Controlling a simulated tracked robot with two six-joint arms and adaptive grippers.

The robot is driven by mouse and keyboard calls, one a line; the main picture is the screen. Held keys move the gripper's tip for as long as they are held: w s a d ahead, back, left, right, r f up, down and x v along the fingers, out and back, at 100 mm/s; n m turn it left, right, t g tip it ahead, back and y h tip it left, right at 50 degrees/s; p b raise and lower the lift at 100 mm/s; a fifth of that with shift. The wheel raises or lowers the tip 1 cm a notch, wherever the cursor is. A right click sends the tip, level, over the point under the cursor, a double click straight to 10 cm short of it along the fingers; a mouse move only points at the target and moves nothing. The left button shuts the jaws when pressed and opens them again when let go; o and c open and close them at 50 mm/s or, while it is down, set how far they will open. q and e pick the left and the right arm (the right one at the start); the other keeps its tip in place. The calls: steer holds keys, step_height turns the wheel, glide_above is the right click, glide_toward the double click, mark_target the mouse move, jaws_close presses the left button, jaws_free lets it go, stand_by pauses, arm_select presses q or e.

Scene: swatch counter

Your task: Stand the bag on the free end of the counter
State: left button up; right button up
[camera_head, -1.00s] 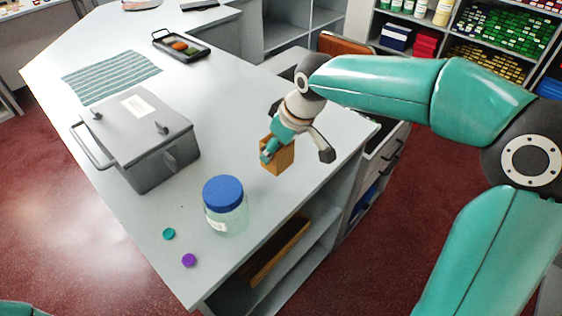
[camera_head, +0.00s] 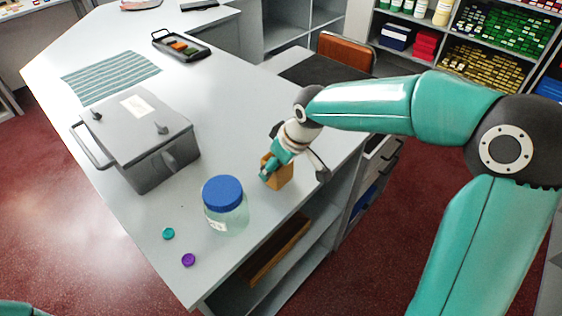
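A small tan-brown bag (camera_head: 284,176) is at the right edge of the grey counter (camera_head: 225,110), just behind and right of a jar. My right gripper (camera_head: 273,168) comes in from the right and is shut on the bag, its teal finger over the left side. The gripper hides the bag's upper part. The bag looks upright and low over the counter top; whether its base touches cannot be told. My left gripper is out of view.
A glass jar with a blue lid (camera_head: 223,193) stands close to the bag. Teal (camera_head: 168,234) and purple (camera_head: 188,260) caps lie near the front corner. A grey lidded box (camera_head: 150,150), striped cloth (camera_head: 110,77) and black tray (camera_head: 181,46) occupy the left and back. Counter behind the bag is clear.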

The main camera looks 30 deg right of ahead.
steer(key=shift+o, duration=0.2)
steer(key=shift+r, duration=0.1)
steer(key=v, duration=1.2)
steer(key=shift+s, duration=0.15)
